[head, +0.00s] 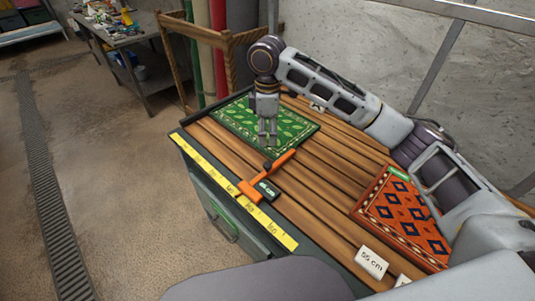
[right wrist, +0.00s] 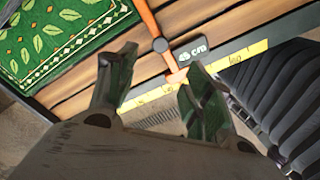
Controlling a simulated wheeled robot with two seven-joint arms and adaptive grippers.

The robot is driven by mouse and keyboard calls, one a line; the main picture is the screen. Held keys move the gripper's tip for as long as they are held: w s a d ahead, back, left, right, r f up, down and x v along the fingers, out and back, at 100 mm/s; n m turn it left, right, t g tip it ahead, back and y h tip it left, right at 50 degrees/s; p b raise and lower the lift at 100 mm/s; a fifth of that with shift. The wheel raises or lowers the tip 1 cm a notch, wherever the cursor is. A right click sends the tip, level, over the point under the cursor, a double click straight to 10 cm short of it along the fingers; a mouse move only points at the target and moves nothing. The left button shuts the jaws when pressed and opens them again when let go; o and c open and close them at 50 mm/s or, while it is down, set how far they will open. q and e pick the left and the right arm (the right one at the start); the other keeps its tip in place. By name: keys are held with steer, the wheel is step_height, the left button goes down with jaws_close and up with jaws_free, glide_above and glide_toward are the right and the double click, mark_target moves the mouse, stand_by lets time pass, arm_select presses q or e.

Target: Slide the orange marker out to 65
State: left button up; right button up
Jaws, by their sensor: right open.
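The orange marker (head: 281,161) is a bar lying across the slatted table, with a dark round knob (head: 267,165) on it and its pointed end at the yellow ruler (head: 205,165). A dark tag reading 45 cm (head: 267,190) sits beside it. My right gripper (head: 267,142) is open and empty, pointing down near the green rug's front edge, by the marker. In the right wrist view the marker (right wrist: 147,18) and its knob (right wrist: 160,45) show just beyond and between the open fingertips (right wrist: 163,58); contact cannot be told. My left gripper is out of view.
A green leaf-patterned rug (head: 262,125) lies on the far part of the table and an orange patterned rug (head: 398,215) at the right. Bare slats (head: 310,195) lie between the rugs.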

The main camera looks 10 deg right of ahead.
mark_target(268, 164)
steer(key=shift+s+f, duration=0.1)
steer(key=shift+f, duration=6.7)
jaws_close()
